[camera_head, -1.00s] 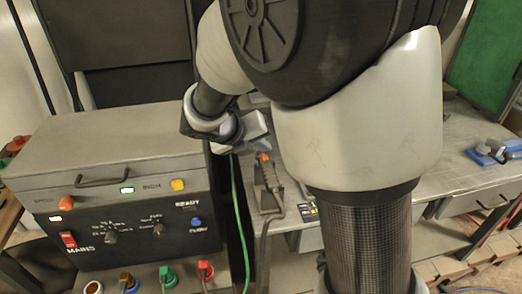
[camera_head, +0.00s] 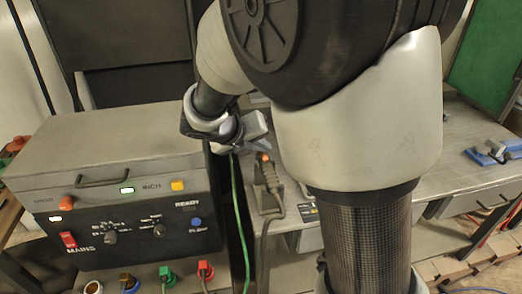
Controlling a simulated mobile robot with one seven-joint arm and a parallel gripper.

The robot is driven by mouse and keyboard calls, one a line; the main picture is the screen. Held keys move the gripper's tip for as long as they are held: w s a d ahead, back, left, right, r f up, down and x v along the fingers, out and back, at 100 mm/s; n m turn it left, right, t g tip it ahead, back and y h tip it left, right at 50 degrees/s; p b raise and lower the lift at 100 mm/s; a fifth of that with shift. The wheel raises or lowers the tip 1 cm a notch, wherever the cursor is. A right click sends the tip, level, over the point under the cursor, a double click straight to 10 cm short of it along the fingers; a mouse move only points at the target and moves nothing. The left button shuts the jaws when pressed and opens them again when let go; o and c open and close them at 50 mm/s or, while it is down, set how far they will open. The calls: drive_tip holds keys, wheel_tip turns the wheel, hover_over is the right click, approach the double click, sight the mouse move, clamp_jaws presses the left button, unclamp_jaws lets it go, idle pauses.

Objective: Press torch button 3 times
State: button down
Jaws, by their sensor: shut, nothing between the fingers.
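The torch (camera_head: 270,176) stands on the bench right of the control box, with a dark handle, a cable running down and an orange-red button (camera_head: 265,158) at its top. My gripper (camera_head: 262,142) is shut and empty. In the picture its fingertips are just above the torch button, with a small gap or contact that I cannot tell apart. My arm covers the area to the right of the torch.
A grey control box (camera_head: 110,150) with knobs, buttons and a red mains switch fills the left. Coloured plugs (camera_head: 166,273) sit below it. A green cable (camera_head: 240,215) hangs between box and bench. A blue vise-like tool (camera_head: 492,152) lies at the right on the bench (camera_head: 455,158).

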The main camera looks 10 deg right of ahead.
sight(263, 161)
drive_tip(key=shift+f, duration=0.15)
drive_tip(key=shift+f, duration=0.3)
drive_tip(key=shift+f, duration=0.45)
idle(0.9)
drive_tip(key=shift+r+p, duration=0.9)
wheel_tip(263, 161, up, 5)
drive_tip(key=p, duration=0.5)
idle(2.5)
